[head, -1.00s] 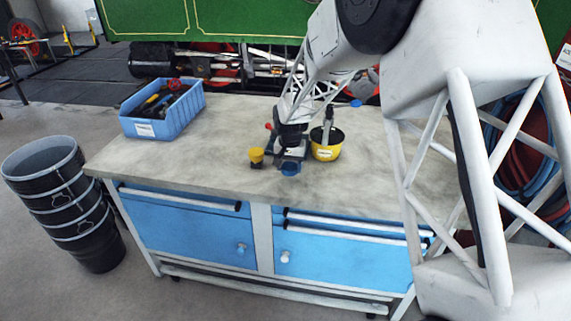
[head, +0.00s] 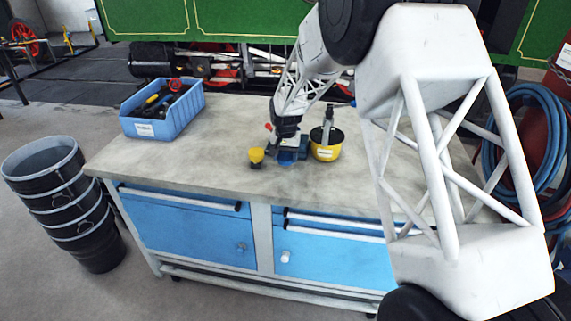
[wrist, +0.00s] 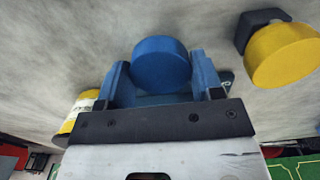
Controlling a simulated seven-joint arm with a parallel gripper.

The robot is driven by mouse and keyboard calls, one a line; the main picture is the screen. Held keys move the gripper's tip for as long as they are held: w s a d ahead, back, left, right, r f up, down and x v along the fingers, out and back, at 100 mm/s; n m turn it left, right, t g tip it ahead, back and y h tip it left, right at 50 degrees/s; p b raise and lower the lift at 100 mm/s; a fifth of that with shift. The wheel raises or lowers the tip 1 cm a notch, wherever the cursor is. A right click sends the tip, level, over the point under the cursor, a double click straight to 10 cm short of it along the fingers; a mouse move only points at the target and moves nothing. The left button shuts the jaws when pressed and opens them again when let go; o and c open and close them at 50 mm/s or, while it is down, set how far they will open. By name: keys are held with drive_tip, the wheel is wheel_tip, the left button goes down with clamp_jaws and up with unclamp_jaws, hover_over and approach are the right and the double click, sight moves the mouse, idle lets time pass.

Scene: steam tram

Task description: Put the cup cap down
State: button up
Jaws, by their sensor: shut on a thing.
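The blue round cap (wrist: 161,63), which I take for the cup cap, sits between the fingers of my gripper (wrist: 162,78) in the wrist view. My gripper is shut on it. In the head view my gripper (head: 287,150) points down at the front middle of the bench, with the blue cap (head: 286,161) partly showing under it. The cap is at or close to the bench top; I cannot tell if it touches. The fingers hide part of the cap.
A yellow pot (head: 325,153) with a dark inside stands close right of my gripper. A small yellow and black object (head: 256,156) stands close left. A blue bin (head: 166,118) of tools is at the bench's back left. The bench (head: 200,165) between is clear.

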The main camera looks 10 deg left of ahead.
sight(285, 157)
drive_tip(key=shift+f, duration=1.75)
drive_tip(key=shift+f, duration=0.15)
drive_tip(key=o, duration=1)
wheel_tip(285, 157, up, 12)
drive_tip(key=shift+f, duration=0.1)
drive_tip(key=shift+r, duration=0.25)
